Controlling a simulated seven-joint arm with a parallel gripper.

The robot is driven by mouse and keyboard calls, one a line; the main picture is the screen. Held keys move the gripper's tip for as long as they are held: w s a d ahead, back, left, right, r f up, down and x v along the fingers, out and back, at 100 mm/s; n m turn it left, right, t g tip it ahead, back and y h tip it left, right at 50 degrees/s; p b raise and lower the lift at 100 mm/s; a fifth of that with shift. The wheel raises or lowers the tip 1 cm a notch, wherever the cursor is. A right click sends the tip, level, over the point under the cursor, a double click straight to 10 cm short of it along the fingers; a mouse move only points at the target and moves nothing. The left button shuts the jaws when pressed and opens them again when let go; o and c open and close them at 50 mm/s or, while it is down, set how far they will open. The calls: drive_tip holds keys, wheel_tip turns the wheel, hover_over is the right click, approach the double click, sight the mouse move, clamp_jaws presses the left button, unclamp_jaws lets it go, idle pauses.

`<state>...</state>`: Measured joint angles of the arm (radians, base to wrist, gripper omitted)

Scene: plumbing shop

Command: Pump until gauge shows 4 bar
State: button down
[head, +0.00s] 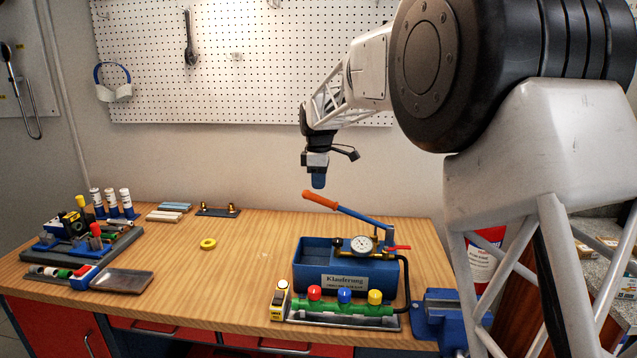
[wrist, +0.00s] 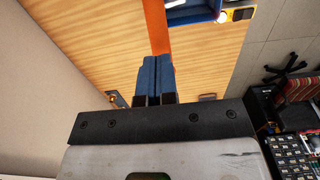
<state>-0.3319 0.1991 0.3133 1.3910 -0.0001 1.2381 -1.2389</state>
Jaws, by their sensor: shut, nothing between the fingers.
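The test pump is a blue box (head: 318,272) labelled "Klauferung" on the right part of the bench. Its lever has an orange handle (head: 320,199) that rises up and to the left. A round white gauge (head: 361,244) sits on the pump's top; its reading is too small to tell. My gripper (head: 318,182) points down just above the handle's end. In the wrist view my gripper (wrist: 156,62) has its blue fingers together with nothing between them, and the orange handle (wrist: 155,25) shows just beyond the fingertips. Whether they touch I cannot tell.
A green manifold (head: 340,307) with red, blue and yellow knobs lies in front of the pump, beside a small yellow device (head: 279,298). A blue vise (head: 440,312) is at the right edge. A yellow tape roll (head: 208,244) lies mid-bench. A metal tray (head: 122,281) is at left.

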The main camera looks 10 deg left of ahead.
drive_tip(key=shift+f, duration=0.15)
drive_tip(key=shift+a+f, duration=0.8)
drive_tip(key=shift+f, duration=4.2)
drive_tip(key=shift+d+r, duration=0.25)
drive_tip(key=shift+r, duration=1.5)
drive_tip(key=shift+d+r, duration=0.3)
drive_tip(key=shift+r, duration=1.4)
drive_tip(key=shift+d+r, duration=0.25)
drive_tip(key=shift+r, duration=1.5)
drive_tip(key=shift+r, duration=2.5)
